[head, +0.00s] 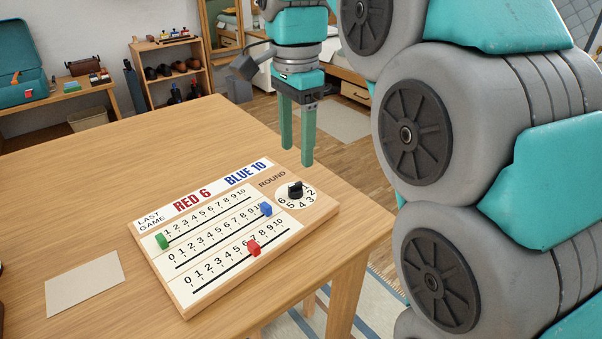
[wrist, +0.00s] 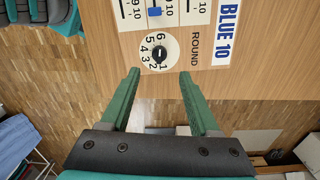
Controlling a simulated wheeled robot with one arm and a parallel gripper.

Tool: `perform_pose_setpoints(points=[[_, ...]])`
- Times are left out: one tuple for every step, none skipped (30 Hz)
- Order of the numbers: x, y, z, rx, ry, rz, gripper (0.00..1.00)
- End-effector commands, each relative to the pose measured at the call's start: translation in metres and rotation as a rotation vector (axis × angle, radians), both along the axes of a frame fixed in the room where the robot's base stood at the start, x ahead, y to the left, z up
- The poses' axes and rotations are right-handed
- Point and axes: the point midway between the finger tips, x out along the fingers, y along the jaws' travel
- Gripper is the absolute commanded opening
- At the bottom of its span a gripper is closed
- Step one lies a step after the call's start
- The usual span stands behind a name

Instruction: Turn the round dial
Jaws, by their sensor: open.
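The round dial is a small black knob (head: 295,190) on a white disc with numbers around it, at the right end of a wooden scoreboard (head: 322,222). The wrist view shows the knob (wrist: 158,53) ahead of the fingertips, near the word ROUND. My gripper (head: 297,154) has two green fingers pointing down, apart and empty, above and behind the dial. In the wrist view my gripper (wrist: 160,74) is open, with the knob roughly between the lines of the two fingers. They do not touch it.
The scoreboard carries a green slider (head: 162,241), a blue slider (head: 266,209) and a red slider (head: 253,248) on its tracks. A blank card (head: 85,283) lies on the wooden table (head: 110,165) to the left. The table's right edge is close to the board.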

Motion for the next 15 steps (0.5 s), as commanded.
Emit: perform_pose_setpoints(points=[[0.000, 0.000, -0.006, 0.000, 0.000, 0.001, 0.62], [0.000, 0.000, -0.009, 0.000, 0.000, 0.001, 0.62], [0.000, 0.000, -0.013, -0.001, 0.001, 0.001, 0.62], [0.000, 0.000, -0.016, -0.001, 0.001, 0.002, 0.62], [0.000, 0.000, -0.020, -0.001, 0.001, 0.002, 0.62], [0.000, 0.000, -0.025, -0.001, 0.001, 0.002, 0.62], [-0.001, 0.000, -0.029, -0.001, 0.001, 0.003, 0.62], [-0.001, 0.000, -0.033, -0.001, 0.001, 0.003, 0.62], [-0.001, 0.000, -0.039, 0.000, 0.001, 0.004, 0.62], [-0.001, 0.000, -0.043, -0.001, 0.001, 0.004, 0.62], [-0.001, 0.000, -0.047, 0.000, 0.001, 0.004, 0.62], [-0.001, 0.000, -0.053, -0.001, 0.001, 0.004, 0.62], [-0.001, 0.000, -0.057, -0.001, 0.001, 0.004, 0.62], [-0.001, 0.000, -0.057, -0.001, 0.002, 0.004, 0.62], [-0.002, -0.001, -0.058, -0.002, 0.005, 0.003, 0.62]])
